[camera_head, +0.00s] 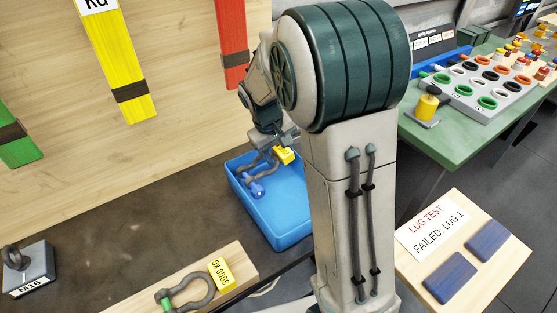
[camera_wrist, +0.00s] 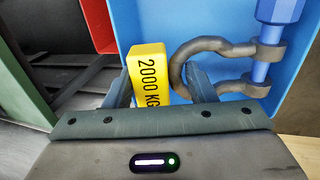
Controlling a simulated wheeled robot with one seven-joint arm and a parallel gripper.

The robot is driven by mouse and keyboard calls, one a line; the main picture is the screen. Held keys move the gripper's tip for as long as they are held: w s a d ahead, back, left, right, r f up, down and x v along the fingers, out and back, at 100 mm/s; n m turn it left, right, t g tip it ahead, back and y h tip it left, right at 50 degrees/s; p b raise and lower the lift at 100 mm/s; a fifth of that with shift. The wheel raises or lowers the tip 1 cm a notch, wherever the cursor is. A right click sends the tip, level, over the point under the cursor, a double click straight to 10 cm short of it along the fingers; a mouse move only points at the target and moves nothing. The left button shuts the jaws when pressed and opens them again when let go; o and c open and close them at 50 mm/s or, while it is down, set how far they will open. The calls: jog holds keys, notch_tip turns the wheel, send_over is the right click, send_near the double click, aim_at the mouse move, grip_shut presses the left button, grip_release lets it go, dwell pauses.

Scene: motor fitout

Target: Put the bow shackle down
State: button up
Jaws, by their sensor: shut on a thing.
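The bow shackle (camera_head: 264,163) is a grey bow with a blue pin and carries a yellow tag marked 2000 KG. My gripper (camera_head: 284,144) is shut on it at the yellow tag, which lies between the fingers in the wrist view (camera_wrist: 162,80). The grey bow (camera_wrist: 180,62) and blue pin (camera_wrist: 268,50) extend to the right there. The shackle is in or just over the blue bin (camera_head: 283,228); I cannot tell whether it touches the floor of the bin. My arm hides part of the bin's right side.
Another shackle (camera_head: 186,292) with a green pin and a 3000 KG tag lies on a wooden block. An M16 eye block (camera_head: 28,268) stands at the left. A board with coloured straps (camera_head: 120,65) rises behind. A lug test board (camera_head: 470,250) is at the right.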

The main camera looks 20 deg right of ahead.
aim_at(277, 158)
jog(key=shift+a+x, duration=0.2)
jog(key=shift+x, duration=0.75)
jog(key=shift+a+x, duration=0.25)
jog(key=shift+x, duration=0.7)
jog(key=shift+s+f, duration=0.15)
jog(key=shift+f, duration=0.05)
jog(key=o, duration=1.1)
jog(key=shift+f, duration=0.1)
jog(key=v, duration=1.2)
jog(key=shift+s+d+r+m+t+y, duration=0.2)
jog(key=shift+s+d+m+t+y, duration=0.3)
jog(key=shift+s, duration=2.85)
jog(key=shift+s+d+r+m+t+y, duration=0.3)
jog(key=shift+s+m, duration=0.4)
jog(key=shift+s, duration=2.7)
jog(key=shift+s+d+r+m+t+y, duration=0.15)
jog(key=shift+s+m+y, duration=0.4)
jog(key=shift+s, duration=2.8)
